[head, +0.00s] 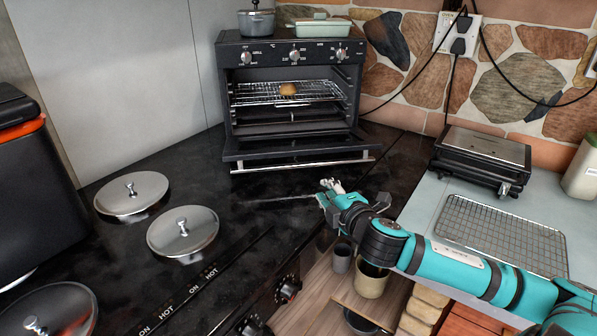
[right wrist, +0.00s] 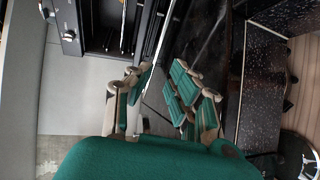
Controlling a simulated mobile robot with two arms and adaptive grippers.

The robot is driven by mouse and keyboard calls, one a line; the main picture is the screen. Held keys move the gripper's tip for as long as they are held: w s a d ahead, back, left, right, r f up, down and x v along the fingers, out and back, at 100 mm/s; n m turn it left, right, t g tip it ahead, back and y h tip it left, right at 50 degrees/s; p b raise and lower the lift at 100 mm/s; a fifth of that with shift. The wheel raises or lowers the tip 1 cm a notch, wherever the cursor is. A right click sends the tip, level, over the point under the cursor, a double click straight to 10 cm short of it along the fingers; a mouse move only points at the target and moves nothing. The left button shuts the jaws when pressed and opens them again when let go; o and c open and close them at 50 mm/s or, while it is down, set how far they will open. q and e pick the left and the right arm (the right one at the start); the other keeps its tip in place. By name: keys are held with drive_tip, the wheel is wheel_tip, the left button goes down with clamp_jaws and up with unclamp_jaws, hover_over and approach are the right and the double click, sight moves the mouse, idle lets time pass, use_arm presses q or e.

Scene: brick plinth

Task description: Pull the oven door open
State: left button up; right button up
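The black toaster oven (head: 290,90) stands at the back of the dark counter. Its door (head: 285,149) is folded down at the front, and the cavity is exposed. The silver door handle (head: 303,165) runs along the door's front edge. My right gripper (head: 326,192) is just in front of the handle, low over the counter, right of the door's middle. In the right wrist view my right gripper (right wrist: 160,92) has its green-padded fingers apart, with the handle bar (right wrist: 158,40) close to the left finger. I cannot tell if they touch. My left gripper is not in view.
A small brown food item (head: 288,89) sits on the oven's wire rack (head: 255,95). A pot (head: 257,22) and a green dish (head: 319,28) stand on top. Round lids (head: 182,232) lie on the counter at left. A black grill (head: 483,155) and cooling rack (head: 500,235) are at right.

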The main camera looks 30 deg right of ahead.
sight(301, 167)
drive_tip(key=p+x, duration=0.1)
drive_tip(key=x, duration=1.5)
drive_tip(key=shift+w+f, duration=0.1)
drive_tip(key=shift+w, duration=0.25)
clamp_jaws()
